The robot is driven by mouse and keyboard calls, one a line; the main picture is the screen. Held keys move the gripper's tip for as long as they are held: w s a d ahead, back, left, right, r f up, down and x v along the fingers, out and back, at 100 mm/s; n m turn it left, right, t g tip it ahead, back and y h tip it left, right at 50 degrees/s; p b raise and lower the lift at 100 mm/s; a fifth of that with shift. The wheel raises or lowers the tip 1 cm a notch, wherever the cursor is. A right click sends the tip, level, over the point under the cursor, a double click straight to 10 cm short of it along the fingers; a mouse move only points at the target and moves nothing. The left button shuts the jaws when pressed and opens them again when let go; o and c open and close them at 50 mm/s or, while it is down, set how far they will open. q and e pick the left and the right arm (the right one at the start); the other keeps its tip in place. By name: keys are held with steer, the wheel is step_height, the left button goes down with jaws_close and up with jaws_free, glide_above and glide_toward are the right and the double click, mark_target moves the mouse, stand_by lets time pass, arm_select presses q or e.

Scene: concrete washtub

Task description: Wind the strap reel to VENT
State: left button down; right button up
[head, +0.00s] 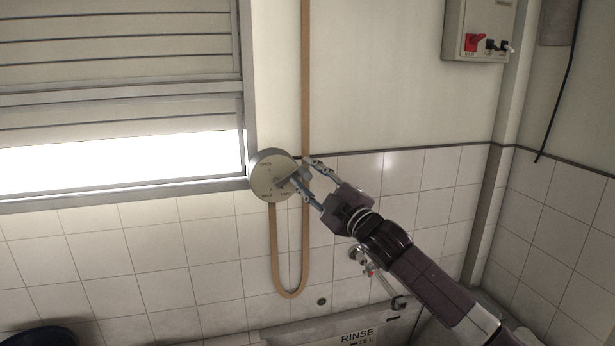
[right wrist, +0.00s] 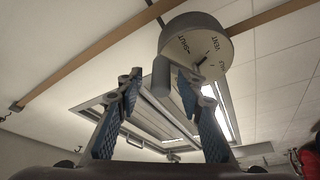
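The strap reel (head: 268,181) is a round grey drum with a pale lettered face on the wall beside the window. In the right wrist view its face (right wrist: 190,48) shows SHUT and VENT; I cannot tell which mark it is set to. A grey crank handle (right wrist: 161,76) sticks out from the reel. My right gripper (head: 300,171) is at the reel's right side. Its fingers (right wrist: 158,80) are apart, with the handle between their tips, nearer the right-hand finger in the wrist view. My left gripper is not in view.
A tan strap (head: 305,80) runs down the wall and loops below the reel. The shutter (head: 120,45) is partly raised, with a bright gap under it. A switch box (head: 480,28), a tap (head: 362,258) and a RINSE-marked tub (head: 335,333) are nearby.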

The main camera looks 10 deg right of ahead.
steer(key=shift+s+f, duration=0.1)
steer(key=shift+s+d+f, duration=0.15)
steer(key=shift+s, duration=0.1)
steer(key=v, duration=1.1)
steer(key=shift+s, duration=0.15)
